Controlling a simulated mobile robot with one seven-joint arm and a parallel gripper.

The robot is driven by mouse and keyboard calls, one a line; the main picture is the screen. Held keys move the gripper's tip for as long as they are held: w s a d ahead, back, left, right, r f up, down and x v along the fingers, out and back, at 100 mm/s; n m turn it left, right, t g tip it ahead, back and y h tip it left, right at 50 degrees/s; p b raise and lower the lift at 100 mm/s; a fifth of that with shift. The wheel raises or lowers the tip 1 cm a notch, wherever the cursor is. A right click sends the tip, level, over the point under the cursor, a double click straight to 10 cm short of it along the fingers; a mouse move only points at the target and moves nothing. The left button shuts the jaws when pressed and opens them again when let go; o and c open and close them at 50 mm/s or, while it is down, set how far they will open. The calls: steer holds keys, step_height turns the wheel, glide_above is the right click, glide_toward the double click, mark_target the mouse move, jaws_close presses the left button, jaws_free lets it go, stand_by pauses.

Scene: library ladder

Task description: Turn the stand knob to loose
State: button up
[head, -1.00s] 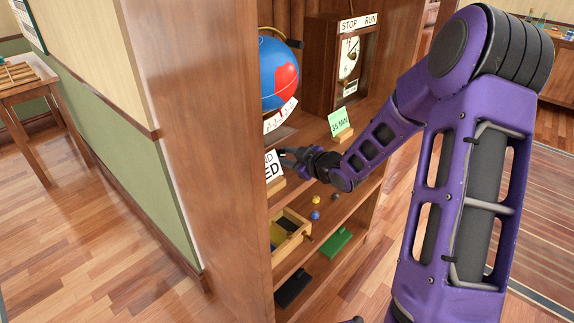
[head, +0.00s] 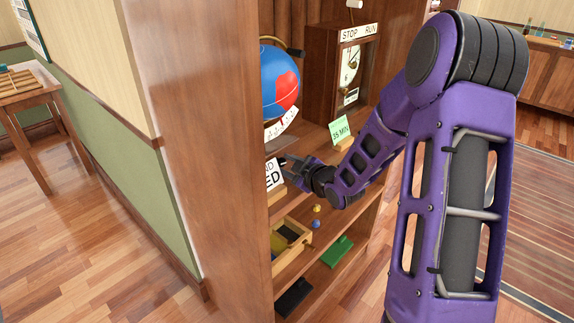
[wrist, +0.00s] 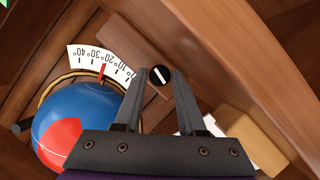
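The stand knob (wrist: 160,75) is a small round black dial with a white line across it, tilted in the wrist view. It sits on a brown wooden base beside the globe. My gripper (wrist: 159,73) is open, with one fingertip on each side of the knob. I cannot tell whether the fingers touch it. In the head view my gripper (head: 284,164) reaches into the bookcase below the globe, and the knob is hidden there. The blue and red globe (head: 279,80) also shows in the wrist view (wrist: 67,118), with a white degree scale (wrist: 98,62) and red pointer.
A white sign (head: 273,175), partly hidden, stands by my gripper. A green "35 MIN" card (head: 340,130) and a clock case marked STOP and RUN (head: 316,70) are to the right. The bookcase side (head: 200,150) stands close on the left. A wooden tray (head: 288,258) sits below.

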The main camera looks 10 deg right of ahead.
steer(key=shift+o, duration=1.4)
